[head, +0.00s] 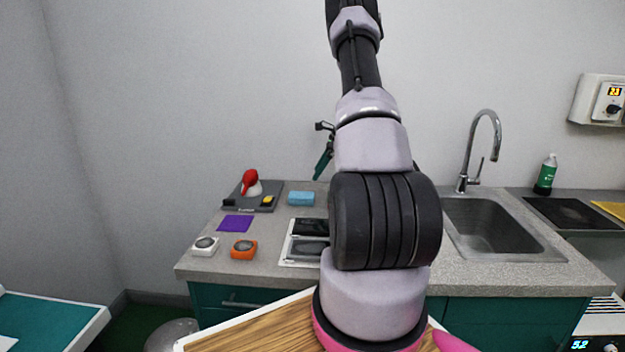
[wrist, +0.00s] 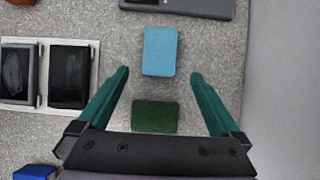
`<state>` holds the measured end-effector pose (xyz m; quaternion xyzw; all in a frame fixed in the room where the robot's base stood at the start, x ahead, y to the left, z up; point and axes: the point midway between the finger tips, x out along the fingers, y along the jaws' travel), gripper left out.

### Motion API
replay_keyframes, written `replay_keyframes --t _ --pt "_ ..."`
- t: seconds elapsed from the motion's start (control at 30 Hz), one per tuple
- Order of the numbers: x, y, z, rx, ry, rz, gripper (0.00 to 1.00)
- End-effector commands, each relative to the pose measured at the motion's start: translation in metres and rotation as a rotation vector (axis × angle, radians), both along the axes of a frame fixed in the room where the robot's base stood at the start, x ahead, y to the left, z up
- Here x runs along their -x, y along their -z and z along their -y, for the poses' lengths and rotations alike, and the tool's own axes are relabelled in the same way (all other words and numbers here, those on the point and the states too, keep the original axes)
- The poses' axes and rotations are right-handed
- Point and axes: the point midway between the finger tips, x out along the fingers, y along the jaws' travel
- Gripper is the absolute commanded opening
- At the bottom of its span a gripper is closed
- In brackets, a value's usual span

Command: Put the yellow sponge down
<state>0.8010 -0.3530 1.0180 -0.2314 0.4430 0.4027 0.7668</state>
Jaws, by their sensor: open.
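My gripper (wrist: 159,74) is open and empty above the counter, with its teal fingers apart. In the head view it shows partly behind my arm (head: 323,160). No sponge is held between the fingers. I cannot make out a yellow sponge for certain. A small yellow piece (head: 267,200) sits on the grey tray, and a flat yellow item (head: 610,210) lies at the far right edge. A light blue sponge (wrist: 160,51) lies on the counter just beyond the fingertips; it also shows in the head view (head: 301,198). A dark green block (wrist: 155,117) lies between the fingers, touching neither.
The grey tray (head: 230,206) holds a red-bulbed item. A purple square (head: 236,223), a white device (head: 205,246) and an orange device (head: 244,249) stand on the counter. A white-framed panel (wrist: 39,100) lies beside the gripper. A sink (head: 500,240) is to the right.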

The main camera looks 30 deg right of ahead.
Motion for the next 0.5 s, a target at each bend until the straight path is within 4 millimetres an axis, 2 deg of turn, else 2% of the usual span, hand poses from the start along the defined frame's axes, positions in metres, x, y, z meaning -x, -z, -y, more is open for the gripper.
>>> replay_keyframes --t 0.07,0.17,0.27,0.33,0.5 --pt "0.001 -0.007 0.000 0.004 -0.006 0.003 1.00" --pt "0.002 -0.030 -0.011 0.025 -0.050 0.029 1.00" --pt "0.007 -0.071 -0.036 0.072 -0.143 0.079 1.00" --pt "0.015 -0.107 -0.061 0.120 -0.234 0.127 1.00" --pt "0.052 -0.187 -0.124 0.247 -0.478 0.248 1.00"
